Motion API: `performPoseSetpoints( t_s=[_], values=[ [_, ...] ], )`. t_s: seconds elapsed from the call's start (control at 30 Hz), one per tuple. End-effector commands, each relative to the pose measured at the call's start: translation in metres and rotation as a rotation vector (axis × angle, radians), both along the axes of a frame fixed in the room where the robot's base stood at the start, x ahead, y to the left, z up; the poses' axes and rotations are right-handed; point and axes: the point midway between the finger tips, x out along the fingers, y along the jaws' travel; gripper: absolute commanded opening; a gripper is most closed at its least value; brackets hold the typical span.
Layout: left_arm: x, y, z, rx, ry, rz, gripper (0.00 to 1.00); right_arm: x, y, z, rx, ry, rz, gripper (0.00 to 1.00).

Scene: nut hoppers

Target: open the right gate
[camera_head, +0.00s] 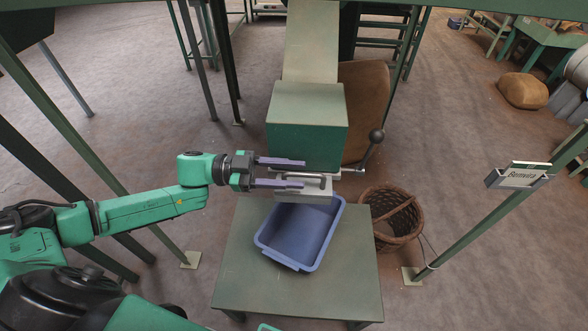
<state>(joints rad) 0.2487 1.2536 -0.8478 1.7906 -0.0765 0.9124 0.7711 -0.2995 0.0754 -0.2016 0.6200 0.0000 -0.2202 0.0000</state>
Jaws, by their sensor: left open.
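A green hopper box (306,125) stands at the centre, fed by a sloping chute from above. A light grey metal gate (306,195) with a bar handle sits at its lower front. A lever with a dark ball knob (376,136) sticks out to the right of the box. My left gripper (304,173) reaches in from the left with its two fingers apart, at the box's lower front by the gate handle. One finger lies near the handle; I cannot tell if it touches. My right gripper is not in view.
A blue tray (265,240) stands on a green table (236,285) under the gate; its visible inside looks empty. A wicker basket (402,240) is on the floor at the right. A green post with a sign (518,177) stands further right. A brown sack (365,90) is behind the box.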

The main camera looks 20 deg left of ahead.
Motion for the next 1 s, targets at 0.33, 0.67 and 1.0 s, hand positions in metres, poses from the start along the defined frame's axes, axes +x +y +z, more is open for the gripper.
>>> performPoseSetpoints(
  t_s=[0.33, 0.67, 1.0],
  values=[
    [0.0017, -0.0066, -0.0005, 0.001, -0.001, 0.000, 0.33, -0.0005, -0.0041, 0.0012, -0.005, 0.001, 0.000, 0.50],
    [0.0018, -0.0061, -0.0004, 0.001, -0.002, 0.000, 0.00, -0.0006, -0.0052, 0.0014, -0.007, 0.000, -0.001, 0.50],
    [0.0019, -0.0060, -0.0002, 0.003, -0.002, 0.000, 0.00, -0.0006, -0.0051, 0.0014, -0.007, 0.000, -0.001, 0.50]
  ],
)
